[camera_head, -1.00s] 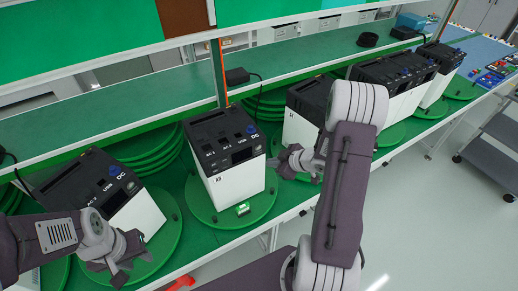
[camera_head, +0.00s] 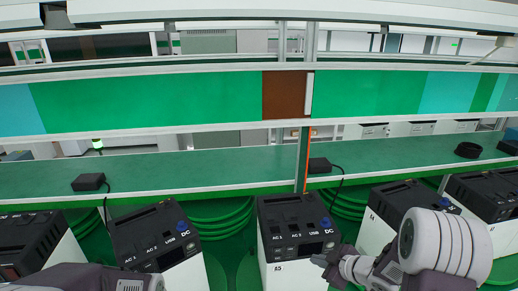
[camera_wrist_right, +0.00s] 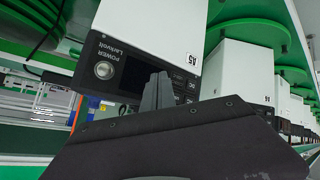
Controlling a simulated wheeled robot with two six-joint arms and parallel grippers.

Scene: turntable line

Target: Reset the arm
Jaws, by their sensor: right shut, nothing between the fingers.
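My right arm comes in from the lower right in the head view. Its gripper (camera_head: 328,262) is beside the front unit marked A5 (camera_head: 296,232), near its right edge. In the right wrist view the shut fingers (camera_wrist_right: 157,92) stand in front of the unit's dark panel (camera_wrist_right: 135,75), with nothing between them. I cannot tell whether they touch it. Of my left arm only links show at the lower left of the head view; its gripper is below the frame.
More black-topped white units stand left (camera_head: 152,238) and right (camera_head: 378,222) along the line. An upright post (camera_head: 301,160) rises behind the A5 unit.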

